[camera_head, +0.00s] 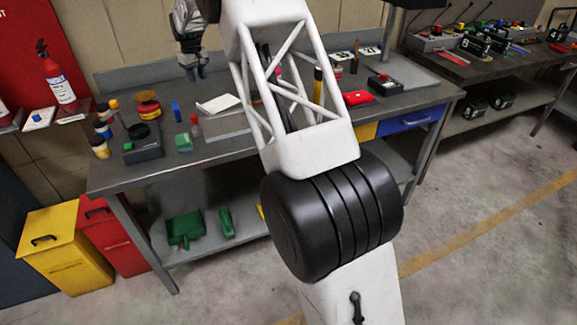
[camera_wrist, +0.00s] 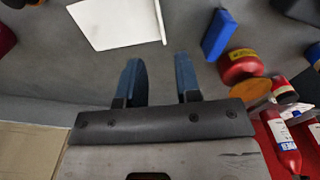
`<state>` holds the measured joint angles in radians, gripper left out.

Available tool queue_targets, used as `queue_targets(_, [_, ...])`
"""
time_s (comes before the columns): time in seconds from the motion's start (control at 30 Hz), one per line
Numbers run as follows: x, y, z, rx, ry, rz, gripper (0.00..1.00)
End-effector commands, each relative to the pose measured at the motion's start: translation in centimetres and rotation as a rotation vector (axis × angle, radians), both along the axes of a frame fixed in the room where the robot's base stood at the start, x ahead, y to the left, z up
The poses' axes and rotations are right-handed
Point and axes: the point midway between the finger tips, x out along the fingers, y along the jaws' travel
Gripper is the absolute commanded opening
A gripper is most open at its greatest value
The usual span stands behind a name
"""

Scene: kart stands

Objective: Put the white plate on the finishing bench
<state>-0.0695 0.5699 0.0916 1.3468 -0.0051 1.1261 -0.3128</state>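A thin white plate (camera_head: 218,103) lies on the grey bench (camera_head: 130,178) in front of me, left of my arm in the head view. In the wrist view the white plate (camera_wrist: 115,24) is at the top, beyond and left of the fingertips. My gripper (camera_head: 196,73) hangs above the back of the bench, apart from the plate. In the wrist view my gripper (camera_wrist: 158,60) has its two blue fingers spread, with nothing between them. A second dark bench (camera_head: 540,78) stands at the right. I cannot tell which bench is the finishing bench.
Near the plate are a blue block (camera_head: 176,111), a red-and-yellow tin (camera_head: 148,104), a green block (camera_head: 183,142) and a black device (camera_head: 142,148). Bottles stand at the left end. A fire extinguisher (camera_head: 57,79) is on the left wall. The right bench is crowded with electrical gear.

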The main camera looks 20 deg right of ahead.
Motion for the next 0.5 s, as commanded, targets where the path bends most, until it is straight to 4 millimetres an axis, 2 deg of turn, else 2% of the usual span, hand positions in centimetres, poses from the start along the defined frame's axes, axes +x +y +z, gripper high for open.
queue_targets(0.17, [-2.7,-0.6,2.6,0.001,-0.012,-0.017,0.31])
queue_targets(0.5, [-10.4,-1.9,8.1,0.003,-0.039,-0.065,0.31])
